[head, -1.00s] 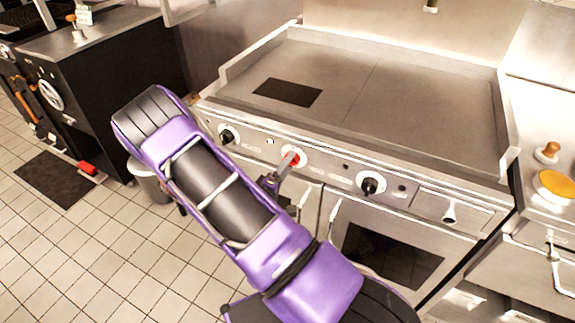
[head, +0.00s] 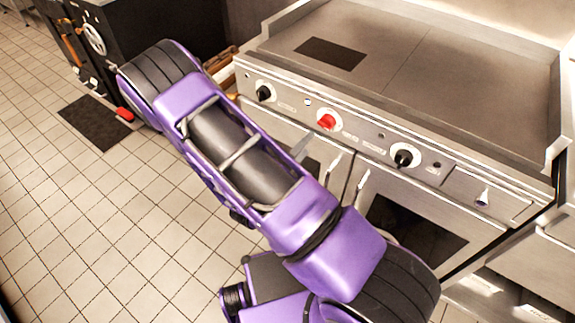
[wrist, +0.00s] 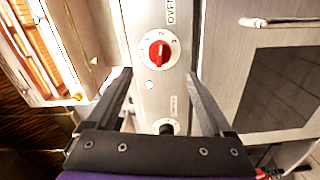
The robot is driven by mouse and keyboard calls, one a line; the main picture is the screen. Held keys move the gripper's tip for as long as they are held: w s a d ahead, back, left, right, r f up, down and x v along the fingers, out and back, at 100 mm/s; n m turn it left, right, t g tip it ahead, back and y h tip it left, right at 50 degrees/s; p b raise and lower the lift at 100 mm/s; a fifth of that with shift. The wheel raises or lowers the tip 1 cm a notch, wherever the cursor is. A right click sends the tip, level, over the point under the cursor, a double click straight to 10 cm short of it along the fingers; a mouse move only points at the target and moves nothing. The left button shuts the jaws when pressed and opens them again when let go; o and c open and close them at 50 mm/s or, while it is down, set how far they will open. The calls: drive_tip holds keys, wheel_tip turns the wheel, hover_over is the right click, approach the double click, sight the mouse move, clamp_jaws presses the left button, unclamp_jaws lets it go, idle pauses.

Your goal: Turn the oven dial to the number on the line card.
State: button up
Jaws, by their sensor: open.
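The oven dial is a red knob (head: 326,122) on a round white plate, in the middle of the range's steel front panel. In the wrist view the red dial (wrist: 157,54) stands beyond my fingertips, beside lettering that reads "OVEN". Marks ring its plate, too small to read surely. My gripper (wrist: 158,76) is open and empty, with its two black fingers apart and the dial seen between and past them. In the head view my purple arm hides most of the gripper; a grey finger shows just below the dial. I cannot make out a line card.
Black knobs sit left (head: 264,93) and right (head: 404,158) of the red dial. The flat griddle top (head: 440,75) lies above the panel, and oven doors (head: 415,225) with handles lie below. A dark mat (head: 95,122) lies on the open tiled floor at left.

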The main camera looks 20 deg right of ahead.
drive_tip(key=v, duration=0.8)
